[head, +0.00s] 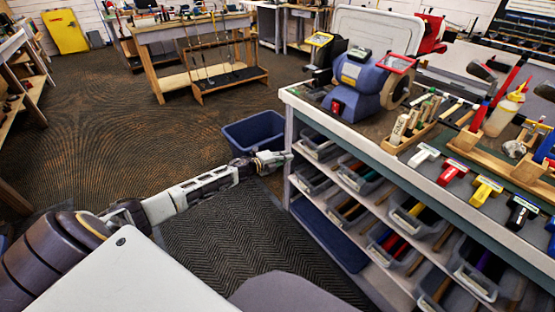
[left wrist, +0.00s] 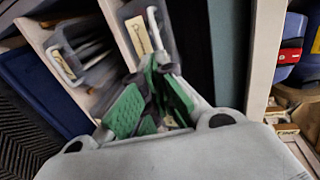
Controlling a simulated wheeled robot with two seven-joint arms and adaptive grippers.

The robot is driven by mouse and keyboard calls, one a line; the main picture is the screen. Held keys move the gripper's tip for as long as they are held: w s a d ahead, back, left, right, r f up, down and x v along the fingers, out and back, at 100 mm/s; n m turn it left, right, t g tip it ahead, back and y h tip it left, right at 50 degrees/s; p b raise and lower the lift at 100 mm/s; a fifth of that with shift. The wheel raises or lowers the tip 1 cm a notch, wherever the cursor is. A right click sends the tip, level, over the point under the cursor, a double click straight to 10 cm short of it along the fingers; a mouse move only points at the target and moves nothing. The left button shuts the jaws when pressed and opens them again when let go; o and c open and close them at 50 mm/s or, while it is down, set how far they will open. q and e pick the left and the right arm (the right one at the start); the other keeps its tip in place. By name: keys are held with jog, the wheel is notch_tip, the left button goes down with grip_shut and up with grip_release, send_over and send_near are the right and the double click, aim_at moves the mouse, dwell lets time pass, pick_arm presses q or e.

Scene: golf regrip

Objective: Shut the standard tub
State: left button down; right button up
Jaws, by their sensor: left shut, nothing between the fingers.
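Several grey tubs with pale label plates stand in the shelves under the workbench. I cannot read the labels, so I cannot tell which is the standard tub. My left gripper (head: 284,156) is at that corner, just left of this tub. In the left wrist view my gripper (left wrist: 157,65) has green pads, is shut and empty, and its tips overlap the front of a labelled tub (left wrist: 139,36). I cannot tell whether they touch. My right gripper is not in view.
Another tub (left wrist: 66,62) sits beside it in the left wrist view. A blue bin (head: 254,133) stands on the floor behind my left gripper. The workbench (head: 345,122) carries a blue bench grinder (head: 358,85) and several coloured tools.

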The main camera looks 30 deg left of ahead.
pick_arm(q)
jog(key=shift+v, duration=2.2)
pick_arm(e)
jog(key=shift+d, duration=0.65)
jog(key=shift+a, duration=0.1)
